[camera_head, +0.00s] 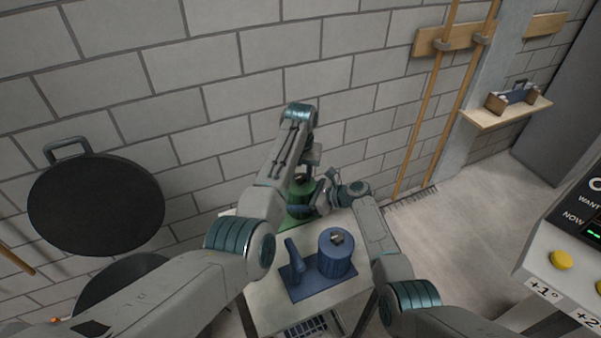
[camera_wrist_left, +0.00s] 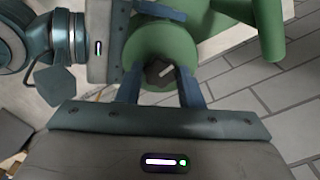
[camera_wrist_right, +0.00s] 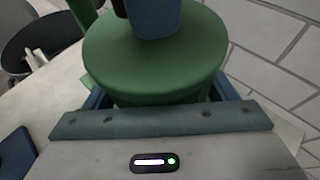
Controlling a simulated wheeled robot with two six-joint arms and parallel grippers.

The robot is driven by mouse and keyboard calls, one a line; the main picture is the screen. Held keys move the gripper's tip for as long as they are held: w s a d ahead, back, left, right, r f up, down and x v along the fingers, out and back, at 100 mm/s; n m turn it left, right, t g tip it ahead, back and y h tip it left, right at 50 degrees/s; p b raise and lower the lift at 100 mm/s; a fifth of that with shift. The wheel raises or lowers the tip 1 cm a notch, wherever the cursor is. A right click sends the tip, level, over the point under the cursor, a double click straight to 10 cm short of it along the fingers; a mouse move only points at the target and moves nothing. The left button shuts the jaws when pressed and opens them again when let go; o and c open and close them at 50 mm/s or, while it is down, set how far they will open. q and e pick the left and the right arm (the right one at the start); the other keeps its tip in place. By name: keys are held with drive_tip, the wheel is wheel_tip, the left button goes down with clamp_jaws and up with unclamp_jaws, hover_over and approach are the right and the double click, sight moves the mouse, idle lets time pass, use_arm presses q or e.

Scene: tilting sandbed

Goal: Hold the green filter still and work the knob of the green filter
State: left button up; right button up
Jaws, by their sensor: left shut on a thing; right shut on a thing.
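The green filter (camera_head: 299,205) stands upright at the far end of the pale table. It also shows in the left wrist view (camera_wrist_left: 178,42) and the right wrist view (camera_wrist_right: 155,60). Its dark knob (camera_wrist_left: 157,72) has a pale mark and sits on top. My left gripper (camera_head: 302,178) comes from above and is shut on the knob, a finger on each side. My right gripper (camera_head: 311,203) is shut around the filter's green body from the side. In the right wrist view, the left gripper's fingers (camera_wrist_right: 153,20) hide the knob.
A blue filter (camera_head: 336,256) on a blue base with a handle stands nearer on the table (camera_head: 262,292). Dark round pans (camera_head: 95,203) are at the left. A control panel (camera_head: 575,255) is at the right. The brick wall is close behind.

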sight(300, 177)
use_arm(q)
drive_tip(key=n, duration=1.2)
drive_tip(key=shift+n, duration=2.2)
drive_tip(key=o, duration=1)
drive_tip(key=shift+c, duration=0.2)
wheel_tip(300, 177, up, 12)
